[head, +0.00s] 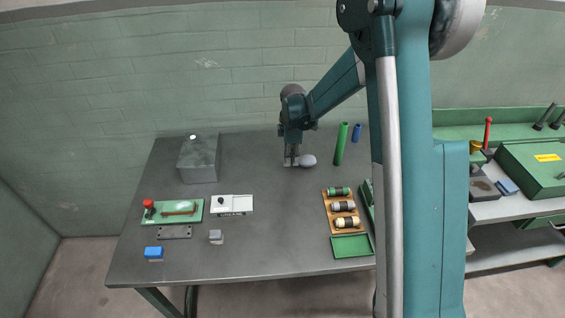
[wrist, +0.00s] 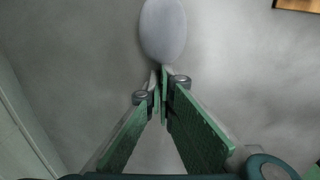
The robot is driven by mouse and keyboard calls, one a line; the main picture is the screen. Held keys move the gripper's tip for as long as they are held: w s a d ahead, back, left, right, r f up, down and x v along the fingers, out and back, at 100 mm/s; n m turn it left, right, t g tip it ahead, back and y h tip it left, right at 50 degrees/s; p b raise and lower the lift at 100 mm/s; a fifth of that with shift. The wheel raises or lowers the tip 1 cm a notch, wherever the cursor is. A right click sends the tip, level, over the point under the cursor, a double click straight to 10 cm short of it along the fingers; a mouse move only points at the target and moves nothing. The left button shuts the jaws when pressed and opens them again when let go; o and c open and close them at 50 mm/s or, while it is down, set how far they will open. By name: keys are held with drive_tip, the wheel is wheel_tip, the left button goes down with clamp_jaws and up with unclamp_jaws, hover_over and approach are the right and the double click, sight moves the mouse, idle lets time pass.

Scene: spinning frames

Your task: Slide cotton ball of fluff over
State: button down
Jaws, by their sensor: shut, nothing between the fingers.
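The cotton ball of fluff (head: 308,160) is a pale grey-white oval on the dark grey table (head: 265,240), toward its back. My gripper (head: 291,163) is low over the table, just left of the ball in the head view. In the wrist view the ball (wrist: 163,30) lies straight ahead of the fingertips (wrist: 160,72). The green fingers are closed together and empty. The tips are very close to the ball's near edge; I cannot tell whether they touch it.
A green tube (head: 341,143) and a blue tube (head: 357,132) stand right of the ball. A wooden tray of spools (head: 328,212) lies at front right. The table's middle is clear.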

idle(0.4)
drive_tip(key=shift+a, duration=0.65)
drive_tip(key=a, duration=0.2)
drive_tip(key=shift+a+r+b, duration=0.3)
drive_tip(key=shift+a, duration=0.05)
wheel_tip(320, 180, up, 10)
drive_tip(key=shift+f+p, duration=0.25)
drive_tip(key=shift+p, duration=0.2)
drive_tip(key=shift+d, duration=0.1)
